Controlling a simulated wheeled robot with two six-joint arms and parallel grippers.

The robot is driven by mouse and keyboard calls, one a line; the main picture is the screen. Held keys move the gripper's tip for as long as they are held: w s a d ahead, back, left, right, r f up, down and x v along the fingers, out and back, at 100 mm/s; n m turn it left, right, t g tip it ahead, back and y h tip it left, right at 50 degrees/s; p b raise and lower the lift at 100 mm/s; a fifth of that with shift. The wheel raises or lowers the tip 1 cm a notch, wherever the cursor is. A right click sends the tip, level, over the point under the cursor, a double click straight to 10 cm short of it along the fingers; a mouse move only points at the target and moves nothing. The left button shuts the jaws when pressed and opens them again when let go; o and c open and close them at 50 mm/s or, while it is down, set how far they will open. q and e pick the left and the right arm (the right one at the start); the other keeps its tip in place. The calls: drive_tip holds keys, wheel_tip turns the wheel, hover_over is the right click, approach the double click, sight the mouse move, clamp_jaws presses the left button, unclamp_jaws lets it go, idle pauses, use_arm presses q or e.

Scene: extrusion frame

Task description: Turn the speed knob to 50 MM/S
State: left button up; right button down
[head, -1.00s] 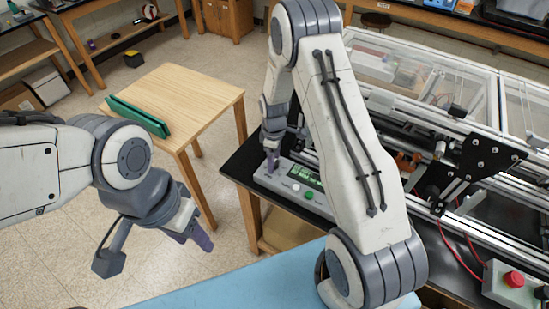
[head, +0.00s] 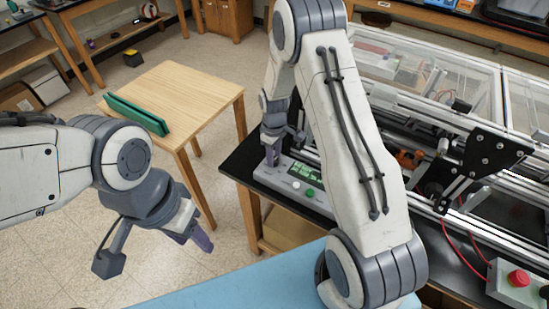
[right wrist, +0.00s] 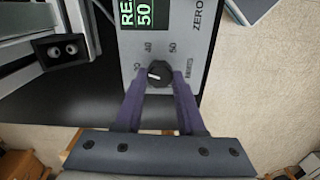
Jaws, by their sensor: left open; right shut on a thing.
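The speed knob (right wrist: 159,73) is a small black dial with a white pointer mark, on a light grey control panel (right wrist: 190,55). In the right wrist view, the pointer lies toward the left, and the printed 40 and 50 stand above the knob. My right gripper (right wrist: 159,76) is shut on the knob, a purple finger on each side. The panel's green display (right wrist: 143,14) reads 50 under a cut-off word. In the head view my right gripper (head: 271,155) is at the panel's left end, hiding the knob. My left gripper (head: 196,237) is open and empty over the floor.
A wooden table (head: 185,85) with a green object (head: 137,115) stands at the left. The extrusion frame (head: 440,110) and a box with a red button (head: 519,278) are at the right. A green button (head: 310,192) and a white one (head: 296,185) sit on the panel.

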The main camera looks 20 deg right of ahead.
drive_tip(key=m+b, duration=0.1)
drive_tip(key=m, duration=0.3)
drive_tip(key=shift+m, duration=0.3)
drive_tip(key=m+b, duration=0.2)
drive_tip(key=m, duration=0.3)
drive_tip(key=shift+w, duration=0.1)
drive_tip(key=m+b, duration=0.1)
drive_tip(key=m, duration=0.4)
drive_tip(key=shift+m, duration=0.4)
drive_tip(key=shift+r+m+b, duration=0.1)
drive_tip(key=shift+m+b, duration=0.2)
drive_tip(key=shift+m, duration=2)
drive_tip(key=c, duration=0.5)
unclamp_jaws()
